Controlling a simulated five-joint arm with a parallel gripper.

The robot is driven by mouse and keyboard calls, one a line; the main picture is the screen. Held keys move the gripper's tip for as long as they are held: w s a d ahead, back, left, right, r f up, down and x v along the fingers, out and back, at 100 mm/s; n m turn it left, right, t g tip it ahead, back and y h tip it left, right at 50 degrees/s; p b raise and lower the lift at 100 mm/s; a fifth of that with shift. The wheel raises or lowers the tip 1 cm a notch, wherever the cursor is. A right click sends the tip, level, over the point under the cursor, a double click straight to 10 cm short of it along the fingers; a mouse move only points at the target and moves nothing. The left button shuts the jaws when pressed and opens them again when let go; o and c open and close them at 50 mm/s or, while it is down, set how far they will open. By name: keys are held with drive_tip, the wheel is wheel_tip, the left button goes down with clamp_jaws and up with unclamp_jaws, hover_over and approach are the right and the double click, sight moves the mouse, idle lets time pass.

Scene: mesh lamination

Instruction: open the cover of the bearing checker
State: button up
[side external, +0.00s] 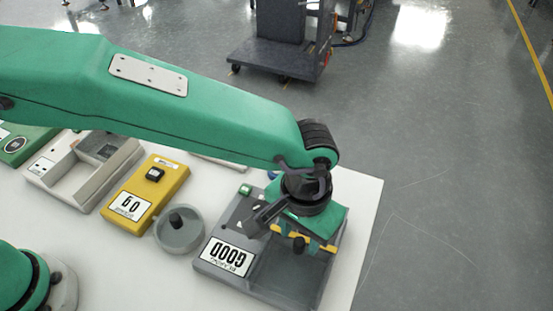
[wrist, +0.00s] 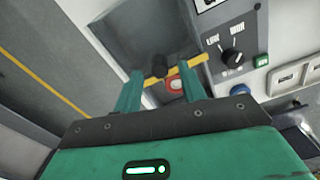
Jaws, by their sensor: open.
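The bearing checker (side external: 208,268) is a grey box at the table's right end, with a white GOOD label and a dial. Its smoky grey cover (side external: 285,276) appears to lie down over the bay; it also shows in the wrist view (wrist: 150,35). A yellow strip (wrist: 215,62) crosses the cover's edge, with a dark knob (wrist: 160,66) on it. My gripper (side external: 300,238) is open above this edge. In the wrist view my gripper (wrist: 160,74) has one finger on each side of the knob; whether they touch it is unclear. A red ring (wrist: 175,84) shows between the fingers.
Left of the checker are a round grey dish (side external: 180,238) with a dark knob, a yellow box (side external: 172,179) and a grey tray (side external: 75,186). A green button (wrist: 262,60) sits beside the dial. The table ends just right of the checker.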

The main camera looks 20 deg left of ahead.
sight(298, 239)
wheel_tip(298, 239, up, 7)
drive_tip(key=shift+f, duration=0.1)
idle(0.3)
drive_tip(key=shift+w+a, duration=0.15)
drive_tip(key=w+a+r+t, duration=0.1)
drive_tip(key=a+r, duration=0.2)
drive_tip(key=a, duration=0.5)
drive_tip(key=w+a+r+n+h, duration=0.1)
drive_tip(key=w+a+r, duration=0.15)
drive_tip(key=a, duration=0.55)
drive_tip(key=a+r+t, duration=0.1)
drive_tip(key=a+r, duration=0.3)
drive_tip(key=a, duration=0.4)
drive_tip(key=s+a+f+n+t, duration=0.1)
drive_tip(key=s+a, duration=0.4)
drive_tip(key=a, duration=0.4)
drive_tip(key=s+a+f+n+t+y, duration=0.1)
drive_tip(key=s+a+t, duration=0.1)
drive_tip(key=s+a, duration=0.3)
drive_tip(key=a, duration=0.4)
drive_tip(key=shift+s+a+t, duration=0.2)
drive_tip(key=shift+a+t, duration=0.05)
drive_tip(key=shift+t, duration=0.05)
